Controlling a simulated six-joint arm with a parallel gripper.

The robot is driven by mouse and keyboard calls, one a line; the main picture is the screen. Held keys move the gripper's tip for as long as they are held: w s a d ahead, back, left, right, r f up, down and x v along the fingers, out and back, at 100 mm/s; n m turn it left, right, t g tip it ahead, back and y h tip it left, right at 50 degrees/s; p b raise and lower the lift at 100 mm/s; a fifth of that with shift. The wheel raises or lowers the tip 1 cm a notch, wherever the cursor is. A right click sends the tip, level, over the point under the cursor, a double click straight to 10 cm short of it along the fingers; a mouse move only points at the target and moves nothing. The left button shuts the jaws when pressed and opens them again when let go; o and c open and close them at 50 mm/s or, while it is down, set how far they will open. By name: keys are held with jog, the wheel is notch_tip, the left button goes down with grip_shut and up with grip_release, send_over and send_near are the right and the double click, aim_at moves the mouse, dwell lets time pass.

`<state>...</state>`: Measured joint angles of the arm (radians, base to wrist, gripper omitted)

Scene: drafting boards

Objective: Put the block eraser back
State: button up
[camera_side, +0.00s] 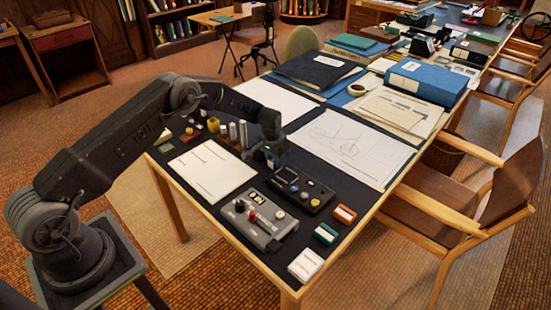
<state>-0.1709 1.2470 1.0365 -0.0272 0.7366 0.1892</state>
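My gripper (268,157) is low over the near end of the dark table, beside a small wooden holder with upright cylinders (233,131). Its fingers are small and dark here, so whether they are open or hold anything is unclear. Two small blocks that look like erasers lie near the table's right front edge: one orange and white (344,215), one green and white (326,233). A white block (305,265) lies at the front corner. Which of these is the block eraser is not clear. All three are well to the right of my gripper and apart from it.
A grey control box with knobs (260,220) and a black device (300,188) lie between my gripper and the blocks. A white sheet (212,170) lies left, a drawing (350,147) behind. A blue box (417,82) stands farther back. A wooden chair (470,205) stands at right.

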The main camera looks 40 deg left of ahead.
jog(key=shift+o, duration=0.5)
jog(key=shift+r, duration=0.2)
jog(key=shift+r, duration=0.3)
notch_tip(320, 180, up, 12)
jog(key=s, duration=0.2)
notch_tip(320, 180, up, 13)
jog(key=t, duration=0.1)
send_over(273, 161)
jog(key=s+d, duration=0.3)
jog(key=s, duration=0.3)
jog(key=s+d+r+t, duration=0.1)
jog(key=s+d+r, duration=0.2)
jog(key=s+r, duration=0.55)
jog(key=s+d+t, duration=0.1)
jog(key=s, duration=1)
jog(key=s+d+r+t, duration=0.1)
jog(key=s+d, duration=0.1)
jog(key=s, duration=1)
jog(key=shift+d, duration=0.25)
